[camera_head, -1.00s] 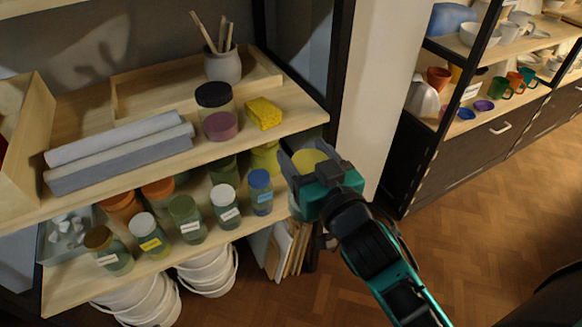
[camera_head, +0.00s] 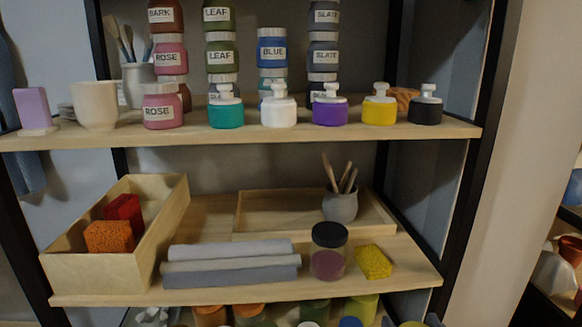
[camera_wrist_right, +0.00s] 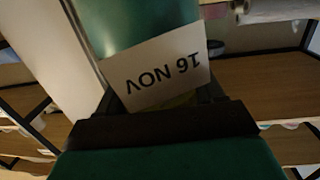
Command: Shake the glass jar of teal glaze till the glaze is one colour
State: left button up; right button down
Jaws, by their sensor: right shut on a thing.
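In the right wrist view, a teal jar (camera_wrist_right: 150,22) with a white label reading "16 NOV" (camera_wrist_right: 160,76) upside down stands out from between the fingers of my right gripper (camera_wrist_right: 165,104), which is shut on it. A bit of yellow shows just below the label. The visible wall looks teal; its far end is cut off, so I cannot tell whether the glaze is one colour throughout. In the head view only slivers of a yellowish round top (camera_head: 411,324) and my right gripper (camera_head: 433,321) show at the bottom edge. My left gripper is out of view.
A shelf unit fills the head view. Its upper board (camera_head: 400,132) holds stacked labelled jars and several stoppered pots. The middle board (camera_head: 210,212) holds a dark-lidded jar (camera_head: 328,252), a yellow sponge (camera_head: 373,262), grey rolls (camera_head: 231,262) and a wooden box (camera_head: 105,274). A black post (camera_head: 480,160) stands at right.

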notch_tip(320, 180, up, 5)
jog(key=shift+w+f, duration=0.1)
jog(key=shift+f, duration=2)
jog(key=shift+r, duration=0.15)
